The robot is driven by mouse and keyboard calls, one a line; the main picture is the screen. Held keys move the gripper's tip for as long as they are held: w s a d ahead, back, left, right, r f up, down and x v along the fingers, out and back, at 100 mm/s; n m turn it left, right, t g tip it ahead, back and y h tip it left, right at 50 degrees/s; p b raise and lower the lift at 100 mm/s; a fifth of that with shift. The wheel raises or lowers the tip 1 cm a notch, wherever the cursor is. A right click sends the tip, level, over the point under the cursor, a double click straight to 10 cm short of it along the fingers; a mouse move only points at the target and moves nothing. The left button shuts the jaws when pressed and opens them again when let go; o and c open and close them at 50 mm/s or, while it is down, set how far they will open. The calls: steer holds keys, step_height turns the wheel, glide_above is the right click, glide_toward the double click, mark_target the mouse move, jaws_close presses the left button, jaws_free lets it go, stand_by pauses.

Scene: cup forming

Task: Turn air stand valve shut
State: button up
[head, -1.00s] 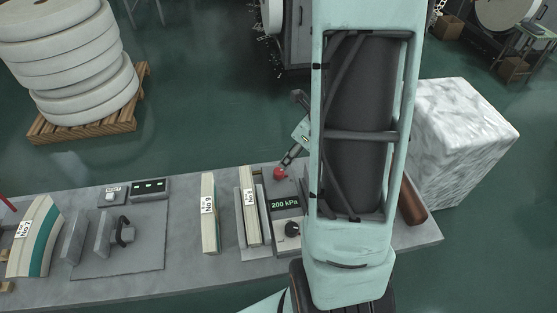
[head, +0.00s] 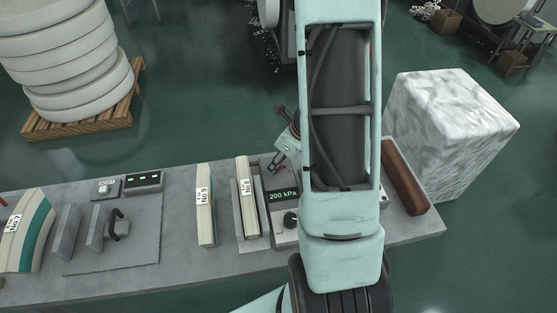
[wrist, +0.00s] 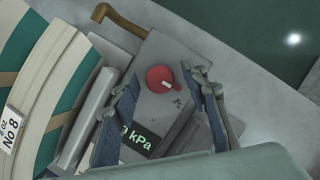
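The air stand (head: 283,208) is a grey box on the table with a green "200 kPa" display (head: 283,196) and a black knob (head: 290,219). In the wrist view its red round valve knob (wrist: 160,79) carries a pale mark, and part of the display (wrist: 138,139) shows below it. My gripper (wrist: 162,72) is open, with one finger on each side of the red knob; I cannot tell whether either touches it. In the head view my gripper (head: 275,163) is over the back of the stand and mostly hides the red knob.
A cream piece labelled No 8 (head: 248,198) stands close left of the stand, with another cream piece (head: 205,205) farther left. A brown roll (head: 405,178) lies at the table's right end.

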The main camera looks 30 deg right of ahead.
jaws_close()
steer(key=n, duration=0.2)
steer(key=n+g+y, duration=0.1)
steer(key=n, duration=0.1)
steer(key=shift+w+d+n, duration=0.1)
steer(key=shift+d+n, duration=0.1)
steer(key=shift+n, duration=0.1)
steer(key=n, duration=0.2)
steer(key=n+g+y, duration=0.1)
steer(key=n, duration=0.1)
steer(key=shift+w+n+g, duration=0.15)
steer(key=shift+n+g, duration=0.15)
steer(key=n+g, duration=0.1)
steer(key=n, duration=0.3)
steer(key=shift+w+n+g, duration=0.1)
steer(key=shift+n+g, duration=0.2)
steer(key=shift+g, duration=0.1)
steer(key=shift+w+n+g+b, duration=0.1)
steer(key=shift+n+g+b, duration=0.6)
steer(key=shift+n, duration=1.4)
